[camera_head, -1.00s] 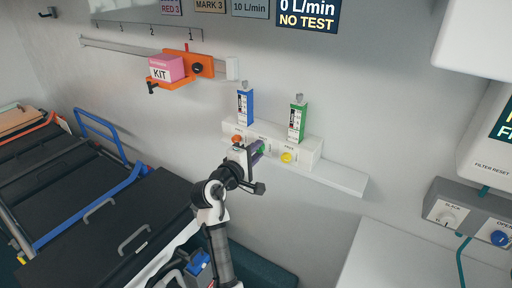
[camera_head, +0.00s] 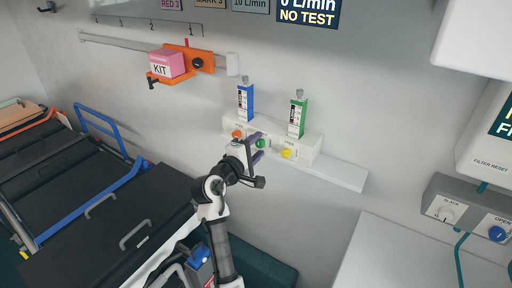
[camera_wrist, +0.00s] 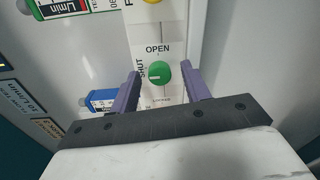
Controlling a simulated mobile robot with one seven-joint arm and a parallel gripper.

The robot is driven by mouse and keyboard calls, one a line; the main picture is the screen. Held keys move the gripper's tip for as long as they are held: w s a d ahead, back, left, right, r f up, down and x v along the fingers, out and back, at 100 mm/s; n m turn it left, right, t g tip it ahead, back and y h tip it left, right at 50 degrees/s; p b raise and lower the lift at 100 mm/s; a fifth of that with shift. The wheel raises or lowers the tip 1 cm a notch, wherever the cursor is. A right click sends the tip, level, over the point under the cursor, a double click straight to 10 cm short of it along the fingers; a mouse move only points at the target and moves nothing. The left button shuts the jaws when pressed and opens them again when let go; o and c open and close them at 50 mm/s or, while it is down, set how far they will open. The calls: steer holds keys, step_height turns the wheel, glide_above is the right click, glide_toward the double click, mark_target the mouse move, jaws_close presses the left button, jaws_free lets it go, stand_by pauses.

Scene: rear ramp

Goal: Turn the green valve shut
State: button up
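The green valve (camera_wrist: 162,72) is a round knob on a white panel, between the printed words OPEN and SHUT in the wrist view. A pale mark on the knob lies on the side toward SHUT. The valve (camera_head: 260,143) also shows in the head view, low on the wall. My gripper (camera_wrist: 160,80) is open, with one purple finger on each side of the knob in the picture. Gaps show between the fingers and the knob, and it holds nothing. In the head view my gripper (camera_head: 254,148) is close in front of the panel.
An orange knob (camera_head: 238,134) and a yellow knob (camera_head: 287,153) flank the valve on the same panel. Blue (camera_head: 245,103) and green (camera_head: 297,118) flow meters stand above. A pink kit box (camera_head: 166,65) sits on an orange bracket. A stretcher (camera_head: 100,190) stands at left.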

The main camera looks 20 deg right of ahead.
steer(key=shift+s+a, duration=0.3)
steer(key=shift+a, duration=0.15)
steer(key=b+v, duration=0.4)
steer(key=v, duration=0.8)
steer(key=shift+s+a, duration=0.25)
steer(key=shift+a, duration=0.05)
steer(key=shift+a+r, duration=0.1)
